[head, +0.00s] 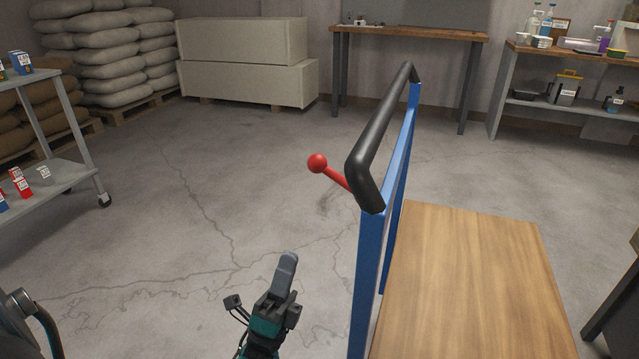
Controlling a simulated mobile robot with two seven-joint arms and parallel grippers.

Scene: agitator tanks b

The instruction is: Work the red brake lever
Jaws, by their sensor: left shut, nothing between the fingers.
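The red brake lever (333,174) has a round red knob and a short red rod. It sticks out to the left from the blue frame of a cart, just below the black push handle (377,133). The handle hides the rod's root. My left gripper (287,262) is shut and empty. In the picture it is below and a little left of the lever, with clear floor showing between them. It does not touch the lever. My right gripper is not in view.
The cart's wooden deck (470,285) fills the lower right, beside the blue upright (364,290). A grey shelf trolley (55,180) with small boxes stands at the left. Workbenches (410,34) and stacked sacks (105,50) line the back. The floor left of the cart is clear.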

